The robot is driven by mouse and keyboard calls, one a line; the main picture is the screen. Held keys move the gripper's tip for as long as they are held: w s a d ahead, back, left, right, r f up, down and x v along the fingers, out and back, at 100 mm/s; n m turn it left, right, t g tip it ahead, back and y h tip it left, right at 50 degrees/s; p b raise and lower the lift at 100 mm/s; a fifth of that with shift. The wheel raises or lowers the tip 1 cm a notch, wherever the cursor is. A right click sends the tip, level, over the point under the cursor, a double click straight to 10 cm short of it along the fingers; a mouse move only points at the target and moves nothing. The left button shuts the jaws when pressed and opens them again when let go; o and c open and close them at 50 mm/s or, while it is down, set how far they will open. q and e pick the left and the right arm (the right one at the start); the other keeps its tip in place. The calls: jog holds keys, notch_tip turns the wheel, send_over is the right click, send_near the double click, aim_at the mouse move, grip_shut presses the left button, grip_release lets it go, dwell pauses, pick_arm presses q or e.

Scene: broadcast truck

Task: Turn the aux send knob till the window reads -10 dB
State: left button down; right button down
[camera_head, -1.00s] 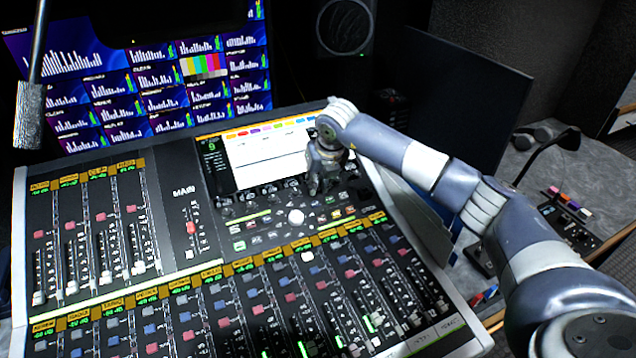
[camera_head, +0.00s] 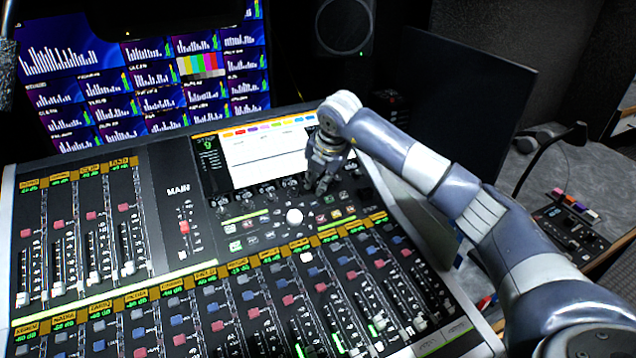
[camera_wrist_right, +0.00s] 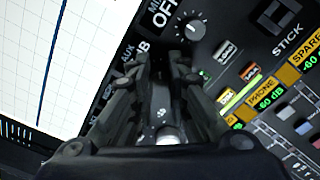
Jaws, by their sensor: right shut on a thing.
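The mixing console (camera_head: 165,235) fills the front of the head view. My right gripper (camera_head: 322,188) points down at its upper right, just below the white screen (camera_head: 262,155). In the right wrist view the gripper (camera_wrist_right: 160,72) is shut, its two dark fingers close around a spot beside the printed word AUX (camera_wrist_right: 126,52). The knob between the fingers is hidden. Its readout window is mostly covered; only a final letter B (camera_wrist_right: 144,47) shows, so the value cannot be read. My left gripper is not in view.
Another ridged knob (camera_wrist_right: 191,27) stands close by, next to a window reading OFF (camera_wrist_right: 179,12). A white ball (camera_head: 294,216), small buttons and fader rows lie below the gripper. A dark panel (camera_head: 462,115) stands behind my right arm; a desk microphone (camera_head: 545,150) is at the right.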

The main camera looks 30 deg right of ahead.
jog(key=shift+r+m, duration=0.1)
jog(key=shift+m, duration=0.5)
jog(key=c, duration=1.5)
grip_release()
jog(key=shift+c, duration=0.2)
jog(key=v, duration=1.2)
